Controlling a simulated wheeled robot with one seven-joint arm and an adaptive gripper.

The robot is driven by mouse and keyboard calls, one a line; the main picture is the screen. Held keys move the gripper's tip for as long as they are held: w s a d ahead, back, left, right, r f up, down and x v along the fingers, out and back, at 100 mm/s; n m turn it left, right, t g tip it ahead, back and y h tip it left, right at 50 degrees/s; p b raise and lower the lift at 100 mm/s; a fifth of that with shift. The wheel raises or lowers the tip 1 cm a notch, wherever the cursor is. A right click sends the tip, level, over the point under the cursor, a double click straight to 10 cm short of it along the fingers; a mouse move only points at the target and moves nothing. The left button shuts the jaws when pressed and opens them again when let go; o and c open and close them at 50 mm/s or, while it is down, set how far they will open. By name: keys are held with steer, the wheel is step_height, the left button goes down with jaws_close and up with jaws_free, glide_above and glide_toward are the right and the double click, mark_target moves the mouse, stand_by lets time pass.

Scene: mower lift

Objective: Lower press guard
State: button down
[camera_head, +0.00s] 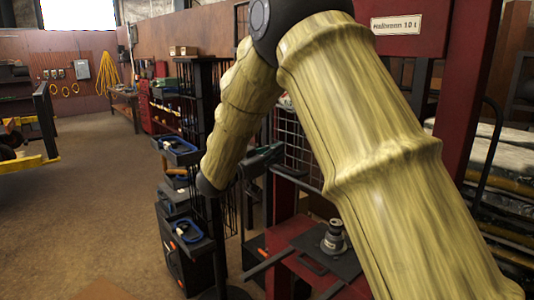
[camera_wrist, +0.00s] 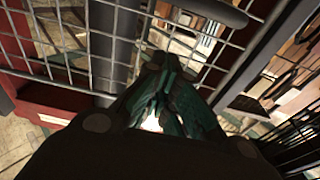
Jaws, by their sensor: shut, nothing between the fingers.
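The press (camera_head: 452,80) is a dark red frame with a white label at the top right of the head view. Its guard (camera_head: 300,147) is a dark wire mesh panel, partly hidden behind my arm. Below it is the press bed (camera_head: 318,252), with a small grey part (camera_head: 334,238) on it. My gripper (camera_head: 272,152) is shut and empty, just left of the mesh. In the wrist view, my gripper (camera_wrist: 166,72) points towards wire mesh (camera_wrist: 70,55) and a thick dark bar (camera_wrist: 205,10). I cannot tell whether it touches either.
A dark rack with blue-trimmed trays (camera_head: 182,152) stands left of the press. Shelves with wrapped goods (camera_head: 492,155) are at the right. A yellow frame (camera_head: 30,160) is at the far left. The floor (camera_head: 100,210) between is clear.

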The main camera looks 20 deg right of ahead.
mark_target(294, 155)
steer(key=shift+p+x, duration=0.45)
steer(key=shift+x, duration=0.75)
step_height(294, 155, down, 2)
steer(key=shift+s+a+f+p, duration=0.1)
steer(key=shift+a+f+p, duration=0.1)
steer(key=shift+p, duration=0.2)
steer(key=shift+s+a+f, duration=0.1)
steer(key=shift+f, duration=0.7)
step_height(294, 155, down, 26)
steer(key=b, duration=1.2)
steer(key=shift+r, duration=0.15)
steer(key=shift+a, duration=0.1)
steer(key=shift+s, duration=0.1)
